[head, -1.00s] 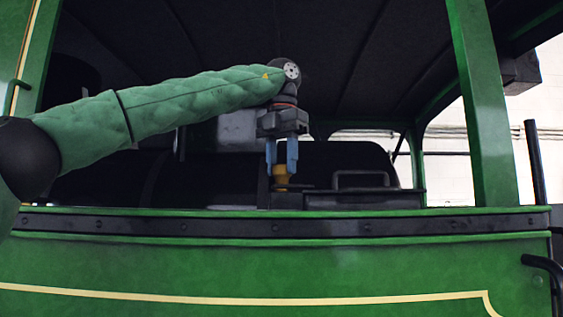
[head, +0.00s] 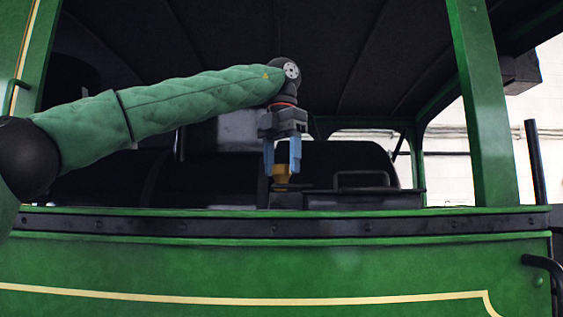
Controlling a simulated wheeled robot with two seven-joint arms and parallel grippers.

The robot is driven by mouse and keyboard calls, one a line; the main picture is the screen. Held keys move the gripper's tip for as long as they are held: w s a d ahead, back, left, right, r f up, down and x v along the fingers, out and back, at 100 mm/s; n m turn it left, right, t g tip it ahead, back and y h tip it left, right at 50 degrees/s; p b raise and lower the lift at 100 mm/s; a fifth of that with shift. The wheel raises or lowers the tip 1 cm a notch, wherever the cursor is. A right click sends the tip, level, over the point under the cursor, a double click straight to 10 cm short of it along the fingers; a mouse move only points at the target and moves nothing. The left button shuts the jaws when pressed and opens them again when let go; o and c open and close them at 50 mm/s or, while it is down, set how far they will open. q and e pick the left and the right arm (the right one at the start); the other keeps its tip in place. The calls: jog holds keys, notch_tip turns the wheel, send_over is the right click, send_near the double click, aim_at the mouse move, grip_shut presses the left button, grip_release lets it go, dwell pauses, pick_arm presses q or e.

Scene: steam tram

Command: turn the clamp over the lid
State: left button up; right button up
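My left gripper (head: 282,165) points straight down inside the cab, its two blue fingers apart. A small brass-yellow piece, which looks like the clamp (head: 281,174), shows between and just below the fingertips. I cannot tell whether the fingers press on it or stand clear on both sides. It sits on a dark base at the left end of a low dark box. What looks like the lid (head: 362,190), dark with a raised handle, lies to its right. The near sill hides the lower part of the box. My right gripper is not in view.
The green cab side (head: 280,270) with its dark sill strip (head: 330,225) stands between me and the box. A green post (head: 483,110) rises on the right and another stands at the left edge. The dark roof hangs above.

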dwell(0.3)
pick_arm(q)
jog(key=shift+r, duration=3.85)
